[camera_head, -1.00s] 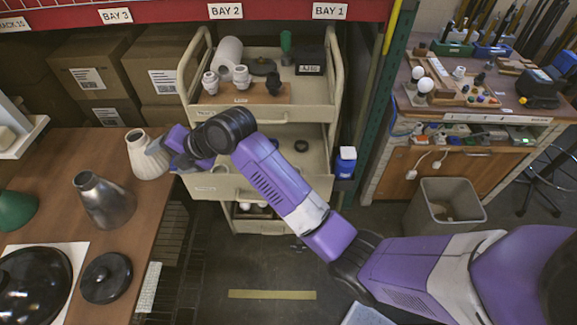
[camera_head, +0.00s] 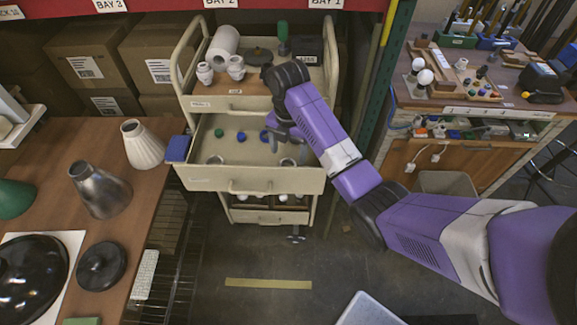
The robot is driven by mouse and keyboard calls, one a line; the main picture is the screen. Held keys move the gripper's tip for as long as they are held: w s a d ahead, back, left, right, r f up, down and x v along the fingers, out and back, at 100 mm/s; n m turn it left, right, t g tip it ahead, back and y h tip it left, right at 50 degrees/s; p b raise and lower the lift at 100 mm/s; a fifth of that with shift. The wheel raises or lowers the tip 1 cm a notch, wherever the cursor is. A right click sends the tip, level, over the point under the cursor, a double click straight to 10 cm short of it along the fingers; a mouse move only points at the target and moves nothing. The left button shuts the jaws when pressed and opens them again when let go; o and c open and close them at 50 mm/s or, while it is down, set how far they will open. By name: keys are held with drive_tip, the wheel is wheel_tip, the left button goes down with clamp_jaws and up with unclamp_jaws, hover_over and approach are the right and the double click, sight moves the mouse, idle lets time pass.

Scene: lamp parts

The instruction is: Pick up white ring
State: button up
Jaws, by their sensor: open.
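Two small pale rings lie in the open middle drawer (camera_head: 250,172) of the cream cart, near its front wall. The left ring (camera_head: 215,159) is in clear view. The right ring (camera_head: 288,162) is just below my gripper and partly covered. Both look whitish-grey, and I cannot tell which one is the white ring. My gripper (camera_head: 287,148) is open, pointing down over the right side of the drawer. I see nothing held between its fingers. The gap between fingers and ring is too small to judge.
Green (camera_head: 218,132) and blue (camera_head: 241,136) small parts lie farther back in the drawer. The cart's top tray (camera_head: 215,103) overhangs behind, carrying white fittings (camera_head: 236,68). A wooden table (camera_head: 150,185) with lampshades stands left. A green post (camera_head: 385,90) stands right.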

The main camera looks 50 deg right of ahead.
drive_tip(key=shift+f+p, duration=0.45)
drive_tip(key=shift+f, duration=1.9)
drive_tip(key=c, duration=1.4)
drive_tip(key=shift+w+r, duration=0.1)
drive_tip(key=shift+r, duration=0.05)
drive_tip(key=shift+r, duration=0.55)
wheel_tip(320, 180, up, 13)
drive_tip(key=p, duration=0.6)
wheel_tip(320, 180, up, 6)
hover_over(288, 159)
drive_tip(key=s+a, duration=0.1)
drive_tip(key=shift+s+a+f+b, duration=0.15)
drive_tip(key=shift+f+b, duration=0.05)
drive_tip(key=shift+b, duration=0.25)
